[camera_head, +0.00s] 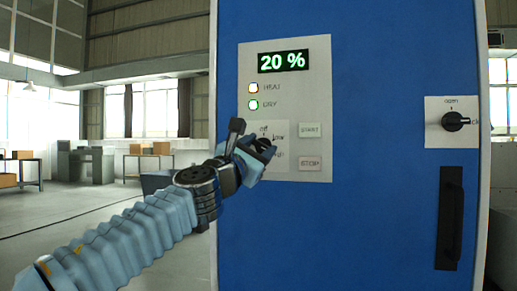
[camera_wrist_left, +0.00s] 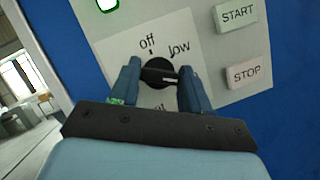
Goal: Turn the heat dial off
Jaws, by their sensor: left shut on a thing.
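The heat dial (camera_wrist_left: 157,66) is a round black knob on a pale square plate marked "off", "low" and a lower label that is partly hidden. A white line on the knob points right, a little below the "low" label. My left gripper (camera_wrist_left: 158,73) is shut on the dial, one finger on each side of it. In the head view my left gripper (camera_head: 252,146) covers much of the dial plate (camera_head: 283,133). My right gripper is in neither view.
The grey panel (camera_head: 317,85) shows "20 %", lit HEAT and DRY lamps, and START (camera_head: 310,130) and STOP (camera_head: 310,163) buttons close right of the dial. The blue door has a black handle (camera_head: 449,215) and an open/close knob (camera_head: 455,121).

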